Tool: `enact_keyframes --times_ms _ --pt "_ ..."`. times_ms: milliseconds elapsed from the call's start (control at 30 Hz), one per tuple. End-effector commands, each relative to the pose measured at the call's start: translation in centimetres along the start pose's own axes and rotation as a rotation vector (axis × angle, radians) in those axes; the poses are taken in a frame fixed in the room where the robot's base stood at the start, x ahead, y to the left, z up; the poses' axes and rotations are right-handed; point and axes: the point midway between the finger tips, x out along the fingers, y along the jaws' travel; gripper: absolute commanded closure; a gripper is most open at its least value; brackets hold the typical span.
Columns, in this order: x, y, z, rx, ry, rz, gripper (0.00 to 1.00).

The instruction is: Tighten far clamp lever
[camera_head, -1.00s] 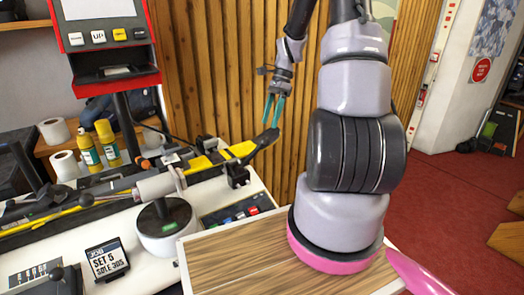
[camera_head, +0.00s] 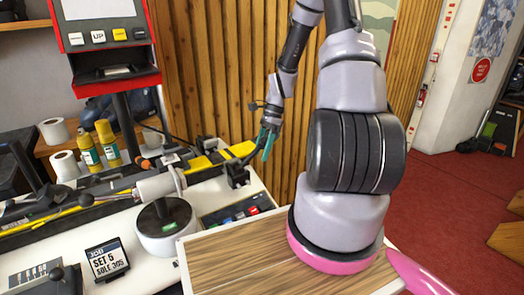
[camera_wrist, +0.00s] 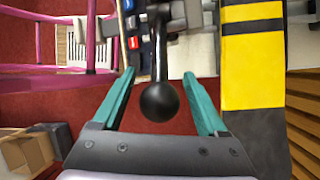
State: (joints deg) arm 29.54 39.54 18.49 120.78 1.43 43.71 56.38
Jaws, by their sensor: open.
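The far clamp lever is a black rod with a round black knob (camera_wrist: 159,101). In the wrist view the knob lies between the two teal fingers of my gripper (camera_wrist: 160,78), with a visible gap on each side. My gripper is open and holds nothing. In the head view my gripper (camera_head: 265,143) points down at the lever's outer end, and the fingers partly hide it. The black clamp block (camera_head: 237,174) stands at the bench's far right corner. I cannot tell whether the fingers touch the lever.
A yellow and black bar (camera_wrist: 253,65) runs just right of my gripper in the wrist view. A round white device (camera_head: 165,230) and a job sign (camera_head: 107,259) stand on the white bench. Red floor (camera_head: 450,200) lies open at the right.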

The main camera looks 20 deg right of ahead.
Motion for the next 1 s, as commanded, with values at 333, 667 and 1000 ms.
enact_keyframes --times_ms 333,667,1000 --pt "-0.03 0.00 0.02 -0.001 0.000 0.000 0.85" --pt "-0.05 -0.02 0.01 -0.001 0.000 -0.001 1.00" --pt "-0.07 -0.03 0.01 -0.001 0.000 -0.001 1.00"
